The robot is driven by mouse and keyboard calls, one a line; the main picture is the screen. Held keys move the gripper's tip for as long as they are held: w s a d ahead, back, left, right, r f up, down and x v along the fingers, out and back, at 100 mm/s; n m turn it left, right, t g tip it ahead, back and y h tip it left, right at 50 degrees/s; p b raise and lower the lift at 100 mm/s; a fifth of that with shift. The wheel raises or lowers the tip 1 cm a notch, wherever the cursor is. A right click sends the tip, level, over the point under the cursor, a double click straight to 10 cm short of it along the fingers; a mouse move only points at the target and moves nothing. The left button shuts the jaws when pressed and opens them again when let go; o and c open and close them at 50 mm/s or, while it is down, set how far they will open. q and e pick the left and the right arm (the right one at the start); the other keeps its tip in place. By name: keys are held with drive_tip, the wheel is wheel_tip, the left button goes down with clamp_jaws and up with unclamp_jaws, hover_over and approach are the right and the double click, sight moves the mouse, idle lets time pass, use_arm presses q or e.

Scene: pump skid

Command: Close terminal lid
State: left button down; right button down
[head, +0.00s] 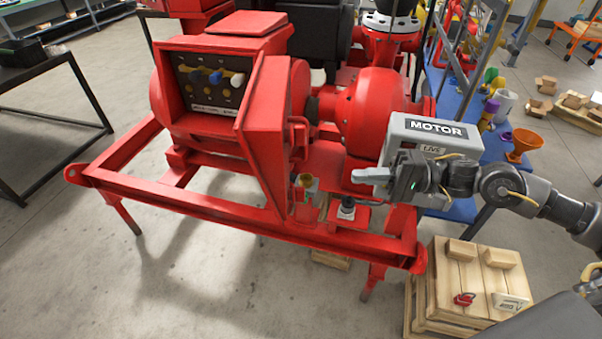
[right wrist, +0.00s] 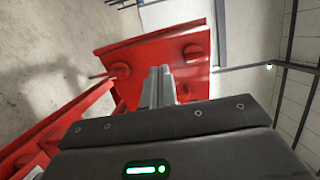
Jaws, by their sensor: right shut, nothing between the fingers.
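A red handle (head: 301,140) shows on the lid's right side. My right gripper (head: 366,175) is right of the lid, apart from it, with its fingers together and empty, pointing left. In the right wrist view the shut fingers (right wrist: 160,86) point toward a red panel with round bosses; I cannot tell which part this is. My left gripper is not in view.
The grey MOTOR box (head: 428,140) stands just behind my right gripper. A wooden crate (head: 470,285) stands at lower right.

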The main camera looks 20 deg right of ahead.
sight(284, 175)
drive_tip(key=p+x, duration=0.3)
drive_tip(key=x, duration=0.9)
drive_tip(key=shift+r+p, duration=0.15)
drive_tip(key=shift+p, duration=0.15)
drive_tip(key=shift+w+a, duration=0.25)
drive_tip(key=shift+a, duration=0.3)
